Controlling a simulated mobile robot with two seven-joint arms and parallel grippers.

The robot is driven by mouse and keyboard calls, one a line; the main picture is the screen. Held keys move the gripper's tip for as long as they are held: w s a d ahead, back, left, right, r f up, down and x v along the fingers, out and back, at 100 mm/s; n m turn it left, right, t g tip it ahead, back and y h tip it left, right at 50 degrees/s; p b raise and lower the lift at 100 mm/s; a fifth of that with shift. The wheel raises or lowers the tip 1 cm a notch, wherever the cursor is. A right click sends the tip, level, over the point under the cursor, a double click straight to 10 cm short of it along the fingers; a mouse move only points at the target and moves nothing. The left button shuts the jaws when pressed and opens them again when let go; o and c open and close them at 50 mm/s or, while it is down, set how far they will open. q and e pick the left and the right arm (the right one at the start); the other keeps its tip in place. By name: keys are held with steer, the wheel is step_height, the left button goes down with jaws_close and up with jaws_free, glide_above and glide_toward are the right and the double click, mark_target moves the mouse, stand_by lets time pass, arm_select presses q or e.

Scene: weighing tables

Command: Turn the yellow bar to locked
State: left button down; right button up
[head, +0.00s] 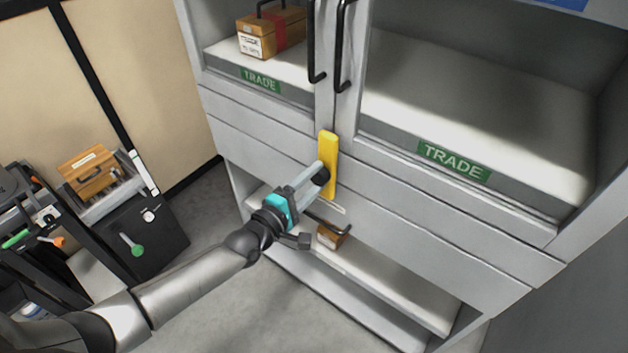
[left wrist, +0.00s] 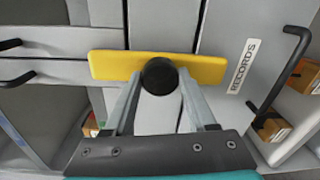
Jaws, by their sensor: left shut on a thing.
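The yellow bar (head: 328,148) is on the front of the grey cabinet, below the two upper doors' black handles. It stands nearly upright in the head view, along the line of the door gap. In the left wrist view the yellow bar (left wrist: 205,66) lies across the picture, with a round black knob (left wrist: 160,76) at its middle. My left gripper (head: 321,178) reaches the bar from the lower left. Its two fingers (left wrist: 160,85) are on either side of the knob, shut on it. My right gripper is not in view.
A wooden box with a red band (head: 271,32) sits on the upper left shelf, above a green TRADE label. A smaller box (head: 330,237) is on the lower shelf. A cart with a wooden case (head: 88,172) stands at left. The floor between is clear.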

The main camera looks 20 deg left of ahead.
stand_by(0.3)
arm_select(q)
steer(key=shift+c, duration=1)
jaws_free()
steer(key=p+v, duration=0.1)
steer(key=v, duration=1.4)
steer(key=shift+s+a, duration=0.1)
steer(key=s+a+f+m+g+y+b, duration=0.1)
steer(key=s+a+f+m+g+y, duration=0.2)
steer(key=f, duration=1)
steer(key=s+a+f+m+g+y+b, duration=0.1)
steer(key=s+f+m+g, duration=0.4)
steer(key=f, duration=0.8)
steer(key=s+d+f+m+g+y+b, duration=0.1)
steer(key=s+d+f+m+g, duration=0.1)
steer(key=s+f+m, duration=0.3)
steer(key=s+d+f+m+g+y, duration=0.1)
steer(key=s+d+f+m+g, duration=0.2)
steer(key=s+f, duration=0.8)
steer(key=s+m+g, duration=0.2)
steer(key=s, duration=0.5)
steer(key=shift+s+f+g+b, duration=0.3)
steer(key=shift+f+b, duration=0.05)
steer(key=shift+f, duration=0.05)
